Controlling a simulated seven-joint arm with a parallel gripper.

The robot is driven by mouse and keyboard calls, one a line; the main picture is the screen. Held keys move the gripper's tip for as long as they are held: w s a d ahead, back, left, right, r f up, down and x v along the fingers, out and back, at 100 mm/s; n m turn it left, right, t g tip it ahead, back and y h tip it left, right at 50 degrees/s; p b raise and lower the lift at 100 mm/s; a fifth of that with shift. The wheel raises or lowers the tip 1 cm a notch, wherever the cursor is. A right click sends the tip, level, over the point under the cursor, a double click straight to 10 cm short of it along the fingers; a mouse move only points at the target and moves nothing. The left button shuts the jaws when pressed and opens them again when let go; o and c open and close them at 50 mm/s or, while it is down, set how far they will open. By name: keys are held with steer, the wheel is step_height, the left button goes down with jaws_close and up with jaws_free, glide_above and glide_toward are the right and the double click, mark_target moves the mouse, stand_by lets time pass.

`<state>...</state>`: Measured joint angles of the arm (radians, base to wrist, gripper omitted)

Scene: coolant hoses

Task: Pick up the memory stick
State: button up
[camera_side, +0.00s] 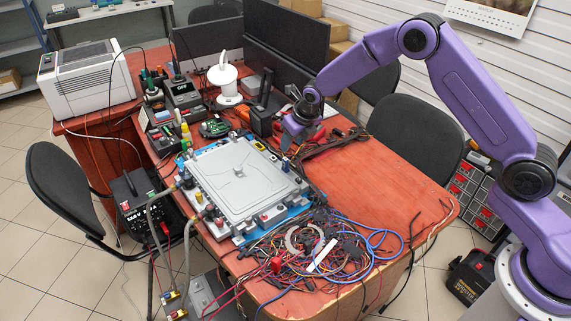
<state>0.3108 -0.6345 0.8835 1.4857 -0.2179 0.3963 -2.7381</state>
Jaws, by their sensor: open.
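My gripper (291,135) is at the end of the purple arm, pointing down over the back right corner of the large grey plate (235,175). Its jaws are open and small in the view. I cannot clearly make out the memory stick; it is too small to tell or hidden among the small parts near the gripper. A small dark upright piece (285,166) stands at the plate's right edge, below the gripper; I cannot tell what it is.
A tangle of wires (310,255) covers the table's front. Grey hoses (187,245) hang at the plate's left. The table's right side (385,180) is mostly clear.

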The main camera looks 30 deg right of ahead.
mark_target(286, 159)
steer(key=shift+x, duration=4.3)
steer(key=shift+c, duration=0.3)
jaws_close()
